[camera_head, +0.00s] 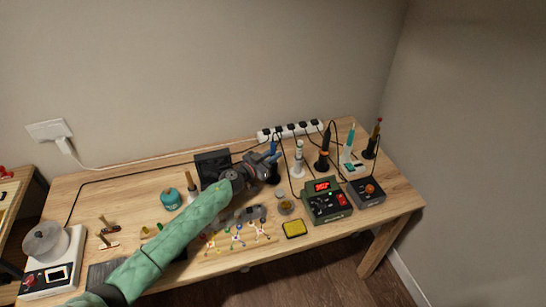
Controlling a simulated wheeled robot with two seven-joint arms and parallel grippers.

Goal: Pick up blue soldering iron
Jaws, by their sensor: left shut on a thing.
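My left arm reaches in from the lower left in a green sleeve. My left gripper (272,160) is at the back middle of the table and is shut on the blue soldering iron (273,147). The iron's blue upper part shows just above the fingers. Its lower part is hidden by the gripper and a dark stand right below, so I cannot tell whether it is still in the stand. My right gripper is not in view.
Other irons stand to the right: a white one (299,160), an orange-black one (324,148) and a teal one (349,143). A green soldering station (327,201) is nearer the front. A power strip (290,131) lies behind. A circuit board (238,238) lies in front.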

